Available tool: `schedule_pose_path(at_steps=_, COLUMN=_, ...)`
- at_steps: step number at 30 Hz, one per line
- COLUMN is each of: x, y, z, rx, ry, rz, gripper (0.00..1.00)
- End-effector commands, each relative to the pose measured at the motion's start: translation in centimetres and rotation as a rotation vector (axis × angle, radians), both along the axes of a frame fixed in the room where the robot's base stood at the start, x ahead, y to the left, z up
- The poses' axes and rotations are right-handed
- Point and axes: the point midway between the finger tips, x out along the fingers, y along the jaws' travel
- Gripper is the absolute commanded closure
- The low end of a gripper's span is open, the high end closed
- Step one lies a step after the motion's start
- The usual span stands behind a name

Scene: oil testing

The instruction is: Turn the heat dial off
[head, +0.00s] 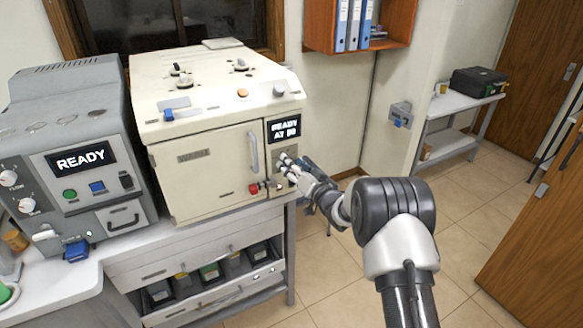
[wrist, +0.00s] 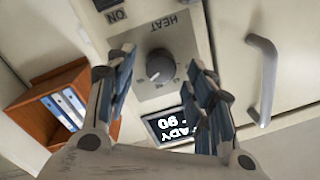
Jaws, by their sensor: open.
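The heat dial (wrist: 160,66) is a round dark grey knob on a grey plate marked HEAT. In the wrist view it lies between my open fingers, and no contact with them can be seen. My gripper (head: 288,168) is in front of the right side of the cream machine (head: 205,165) in the head view, and hides the dial there. In the wrist view my gripper (wrist: 163,85) has its fingers spread to either side of the dial. The machine's display (head: 284,129) reads "READY AT 90".
A door handle (head: 254,152) stands out left of the panel, and a red knob (head: 254,188) sits below it. A grey machine (head: 80,150) with a READY screen stands at the left. The floor (head: 470,210) right of the bench is open.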

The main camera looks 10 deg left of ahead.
Motion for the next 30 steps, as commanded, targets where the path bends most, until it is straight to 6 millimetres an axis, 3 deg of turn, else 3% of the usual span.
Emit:
schedule_pose_path(at_steps=12, x=0.54, y=0.45, z=0.00, rx=0.001, ry=0.001, rz=0.000, gripper=0.53)
schedule_pose_path(at_steps=30, x=0.53, y=0.43, z=0.02, rx=0.000, ry=0.000, rz=0.000, gripper=0.93)
